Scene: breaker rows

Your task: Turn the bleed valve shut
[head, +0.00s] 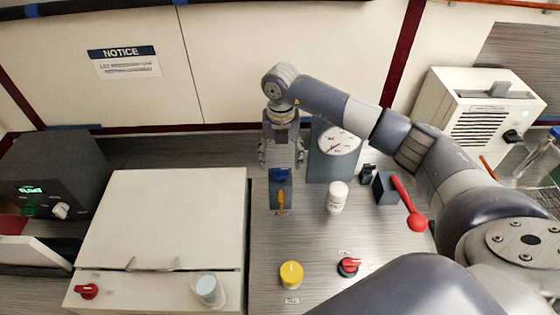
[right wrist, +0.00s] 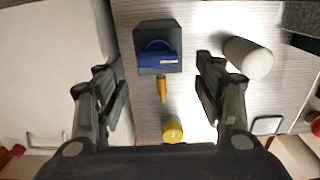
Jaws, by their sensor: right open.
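A valve with a dark body (right wrist: 157,32) and a blue handle (right wrist: 160,58) stands on the counter; I take it for the bleed valve. A thin orange-brass stem (right wrist: 161,88) sticks out of its near side. In the head view the blue handle (head: 280,174) and the stem (head: 281,201) sit just below my right gripper (head: 281,161). The gripper points down, open and empty, its fingers to the left and right of the valve's line and apart from it. The blue handle appears to lie crosswise in the right wrist view. My left gripper is not in view.
A gauge (head: 338,142) stands right behind the valve, and a white bottle (head: 337,196) right of it. A red lever (head: 405,200), a yellow knob (head: 291,273) and a red knob (head: 348,267) are nearby. A large pale box (head: 165,215) borders the left.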

